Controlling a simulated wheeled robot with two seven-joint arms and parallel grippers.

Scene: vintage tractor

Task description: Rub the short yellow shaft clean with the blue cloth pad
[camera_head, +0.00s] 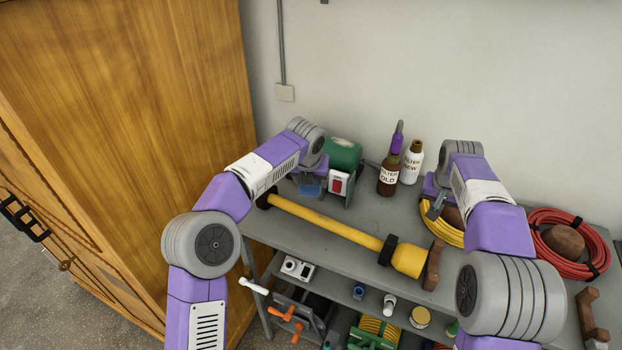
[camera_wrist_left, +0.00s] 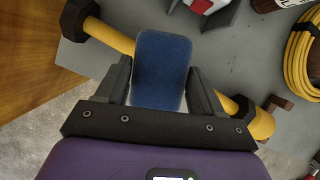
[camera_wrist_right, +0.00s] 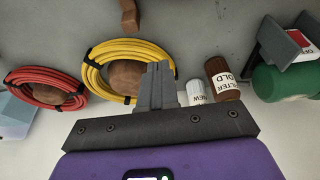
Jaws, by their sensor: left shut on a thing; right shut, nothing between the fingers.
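The yellow shaft (camera_head: 330,228) lies across the grey bench, with black collars near both ends and a thicker yellow end at the right. It also shows in the left wrist view (camera_wrist_left: 116,39). My left gripper (camera_wrist_left: 160,88) is shut on the blue cloth pad (camera_wrist_left: 160,62), which hides part of the shaft in that view. In the head view the pad (camera_head: 311,188) is by the shaft's far side near its left end; I cannot tell whether they touch. My right gripper (camera_wrist_right: 157,85) is shut and empty, above the bench near the yellow hose coil (camera_wrist_right: 102,62).
A brown bottle (camera_head: 388,178) and white bottle (camera_head: 411,164) stand at the back. A green machine with a red switch (camera_head: 338,185) is close behind the pad. A red hose coil (camera_head: 600,250) lies right. Brown blocks (camera_head: 433,265) support the shaft's right end. A wooden cabinet (camera_head: 120,120) stands left.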

